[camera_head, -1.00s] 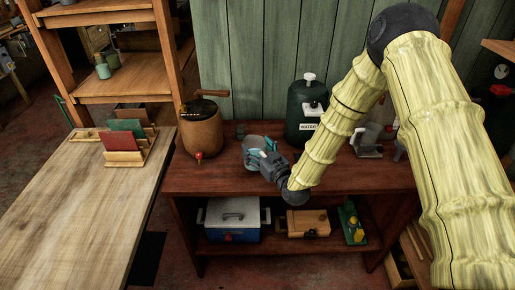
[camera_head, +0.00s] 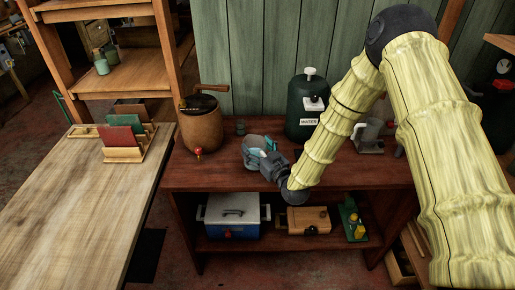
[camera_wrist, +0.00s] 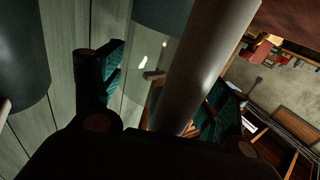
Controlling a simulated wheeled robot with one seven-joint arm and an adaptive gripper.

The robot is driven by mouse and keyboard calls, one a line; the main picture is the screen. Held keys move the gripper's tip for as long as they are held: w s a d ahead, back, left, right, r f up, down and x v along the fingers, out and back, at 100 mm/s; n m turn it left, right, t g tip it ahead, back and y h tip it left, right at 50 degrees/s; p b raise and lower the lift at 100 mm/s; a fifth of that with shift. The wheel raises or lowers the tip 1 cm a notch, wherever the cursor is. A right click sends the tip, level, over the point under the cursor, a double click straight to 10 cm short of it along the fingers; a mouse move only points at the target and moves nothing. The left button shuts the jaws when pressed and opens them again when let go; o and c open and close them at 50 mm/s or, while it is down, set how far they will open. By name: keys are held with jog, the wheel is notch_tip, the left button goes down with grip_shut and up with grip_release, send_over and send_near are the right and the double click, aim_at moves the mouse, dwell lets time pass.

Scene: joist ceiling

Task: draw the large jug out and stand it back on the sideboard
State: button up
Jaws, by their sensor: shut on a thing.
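My gripper (camera_head: 263,155) is over the left-middle of the dark red-brown sideboard (camera_head: 300,178), shut on a grey jug (camera_head: 256,141). The arm and fingers hide much of the jug, and I cannot tell whether its base touches the top. In the wrist view, the teal-padded fingers of my gripper (camera_wrist: 160,95) stand on either side of a smooth grey rounded part (camera_wrist: 212,55), likely of the jug.
A brown barrel with a red tap (camera_head: 201,127) stands left of my gripper, with a small glass (camera_head: 240,128) between. A dark green water container (camera_head: 303,112) stands behind right. The lower shelf holds a cool box (camera_head: 232,217) and a wooden case (camera_head: 305,220). A wooden table (camera_head: 75,195) is at left.

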jog(key=shift+f+b, duration=0.3)
jog(key=shift+b, duration=0.05)
dwell(0.3)
jog(key=o, duration=1.8)
jog(key=v, duration=1.2)
jog(key=shift+f, duration=0.1)
